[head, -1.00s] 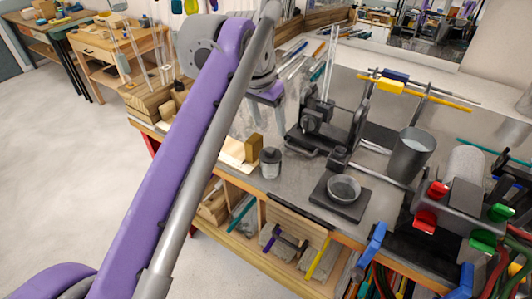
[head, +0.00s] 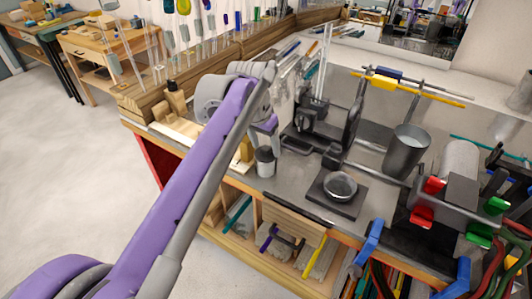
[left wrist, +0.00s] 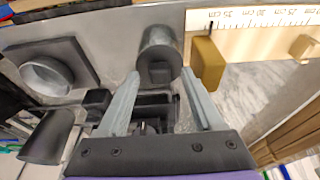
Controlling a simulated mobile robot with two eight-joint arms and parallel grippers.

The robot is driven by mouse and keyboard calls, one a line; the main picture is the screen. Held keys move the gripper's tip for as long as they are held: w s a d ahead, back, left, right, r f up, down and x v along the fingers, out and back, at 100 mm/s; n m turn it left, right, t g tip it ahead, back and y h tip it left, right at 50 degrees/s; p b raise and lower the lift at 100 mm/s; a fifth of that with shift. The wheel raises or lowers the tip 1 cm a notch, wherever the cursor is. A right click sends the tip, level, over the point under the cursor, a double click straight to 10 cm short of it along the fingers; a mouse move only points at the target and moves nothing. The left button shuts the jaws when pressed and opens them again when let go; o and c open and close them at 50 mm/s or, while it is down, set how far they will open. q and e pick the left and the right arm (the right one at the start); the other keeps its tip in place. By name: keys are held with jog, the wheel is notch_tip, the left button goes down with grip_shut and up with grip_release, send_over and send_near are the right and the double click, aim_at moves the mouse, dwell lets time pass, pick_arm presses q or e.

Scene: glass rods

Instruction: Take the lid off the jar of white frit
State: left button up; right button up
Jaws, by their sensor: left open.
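The jar (head: 266,166) is a small grey cylinder with a darker lid (head: 265,154) on the metal bench top near its front edge. My left gripper (head: 266,128) is above the jar, pointing down, open and empty. In the left wrist view the jar (left wrist: 160,42) lies just beyond the tips of my left gripper (left wrist: 161,73), roughly centred between them. Its lid is on. I see no contact between fingers and lid. The white contents are not visible. My right gripper is in neither view.
A yellow-tan block (left wrist: 207,62) stands close beside the jar, by a ruler (left wrist: 255,22). A round dish on a black plate (head: 318,193) sits to the right, with a metal cup (head: 403,158) behind it. Dark clamping equipment (head: 318,125) stands behind the jar.

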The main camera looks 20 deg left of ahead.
pick_arm(q)
jog(key=shift+c, duration=0.3)
grip_shut()
